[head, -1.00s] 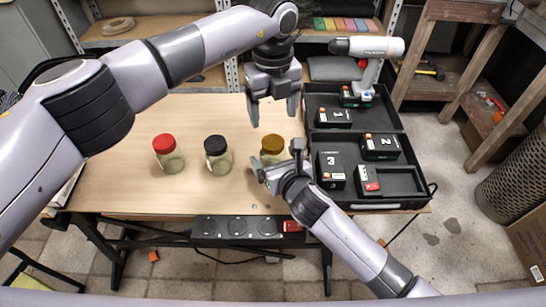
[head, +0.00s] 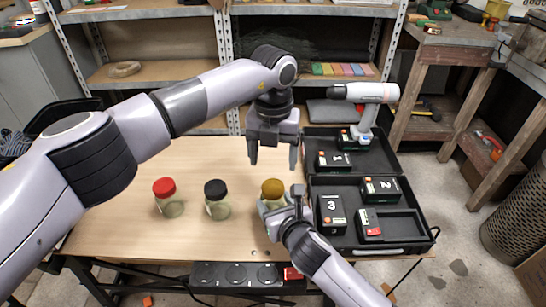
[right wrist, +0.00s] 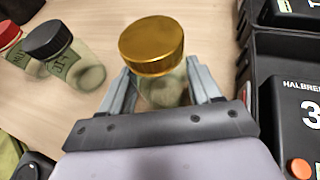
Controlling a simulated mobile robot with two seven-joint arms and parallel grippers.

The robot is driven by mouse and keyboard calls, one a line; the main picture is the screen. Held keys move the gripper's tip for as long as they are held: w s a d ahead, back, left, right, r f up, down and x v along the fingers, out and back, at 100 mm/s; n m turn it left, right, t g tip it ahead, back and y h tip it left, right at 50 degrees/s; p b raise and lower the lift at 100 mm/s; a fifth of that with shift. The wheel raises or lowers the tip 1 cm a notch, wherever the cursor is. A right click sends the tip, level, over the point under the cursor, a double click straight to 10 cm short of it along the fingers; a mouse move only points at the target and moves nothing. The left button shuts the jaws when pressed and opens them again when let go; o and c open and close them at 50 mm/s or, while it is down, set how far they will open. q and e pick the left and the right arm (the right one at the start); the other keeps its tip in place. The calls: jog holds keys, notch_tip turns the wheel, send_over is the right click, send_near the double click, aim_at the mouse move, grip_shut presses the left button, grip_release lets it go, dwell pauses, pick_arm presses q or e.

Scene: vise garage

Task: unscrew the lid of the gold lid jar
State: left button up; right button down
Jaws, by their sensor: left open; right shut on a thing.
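The gold lid jar stands upright on the wooden table, its gold lid (head: 272,188) on top; the lid also shows in the right wrist view (right wrist: 152,44). My right gripper (head: 274,212) is shut on the glass body (right wrist: 162,90) below the lid, one finger on each side in the right wrist view (right wrist: 160,88). My left gripper (head: 273,162) is open and empty, pointing down above and slightly behind the gold lid, with its fingers apart. Part of the jar body is hidden by my right gripper in the head view.
A black lid jar (head: 216,199) and a red lid jar (head: 167,196) stand to the left on the table (head: 120,215). A black case (head: 408,246) with numbered batteries lies close on the right, a white drill (head: 364,95) behind. The table's left side is clear.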

aim_at(273, 186)
pick_arm(q)
jog(key=m, duration=0.9)
jog(key=shift+m, duration=0.4)
jog(key=m, duration=0.4)
jog(key=shift+m, duration=0.3)
jog(key=m, duration=1.5)
jog(key=shift+m, duration=0.3)
jog(key=m, duration=0.3)
jog(key=shift+m, duration=0.3)
jog(key=shift+f, duration=4.05)
